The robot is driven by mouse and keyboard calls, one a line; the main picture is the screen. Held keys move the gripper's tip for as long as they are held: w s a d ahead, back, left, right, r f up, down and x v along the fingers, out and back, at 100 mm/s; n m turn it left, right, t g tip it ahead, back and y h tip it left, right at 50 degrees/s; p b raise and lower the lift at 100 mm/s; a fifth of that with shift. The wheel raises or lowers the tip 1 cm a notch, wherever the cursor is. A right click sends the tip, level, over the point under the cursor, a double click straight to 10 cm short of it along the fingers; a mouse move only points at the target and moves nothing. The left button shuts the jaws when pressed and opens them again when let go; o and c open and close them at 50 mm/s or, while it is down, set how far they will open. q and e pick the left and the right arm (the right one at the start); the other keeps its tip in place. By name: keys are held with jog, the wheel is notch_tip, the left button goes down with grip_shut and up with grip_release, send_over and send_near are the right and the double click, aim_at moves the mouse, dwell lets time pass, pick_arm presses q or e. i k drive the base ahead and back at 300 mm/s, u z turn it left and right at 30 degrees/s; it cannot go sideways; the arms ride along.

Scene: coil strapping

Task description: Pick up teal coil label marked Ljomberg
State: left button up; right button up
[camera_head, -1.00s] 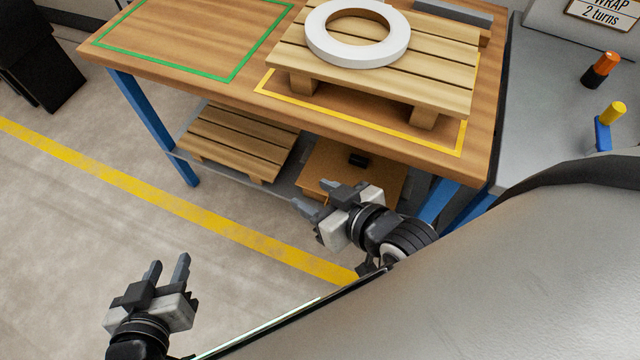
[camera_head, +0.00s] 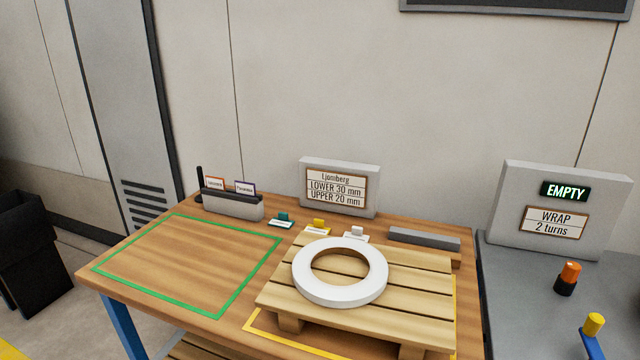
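A small teal label (camera_head: 283,220) with a white strip in front lies on the wooden table (camera_head: 185,262), towards its back edge. Its writing is too small to read. A yellow label (camera_head: 319,226) and a white label (camera_head: 356,234) lie to its right. A grey sign (camera_head: 340,187) behind them reads Ljomberg, LOWER 30 mm, UPPER 20 mm. A white ring-shaped coil (camera_head: 340,288) lies on a slatted pallet (camera_head: 420,280) in front of the labels. Neither gripper is in view now.
A grey card holder (camera_head: 232,205) stands left of the teal label. The green-outlined area is bare. A grey bar (camera_head: 424,239) lies at the back right. The right-hand surface (camera_head: 520,300) carries an EMPTY / WRAP 2 turns sign (camera_head: 550,210) and an orange-and-black object (camera_head: 568,278).

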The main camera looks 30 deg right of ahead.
aim_at(283, 221)
jog(key=u, duration=1.85)
jog(key=i, duration=1.2)
jog(key=z, duration=3.55)
jog(key=i, duration=0.5)
jog(key=u, duration=0.05)
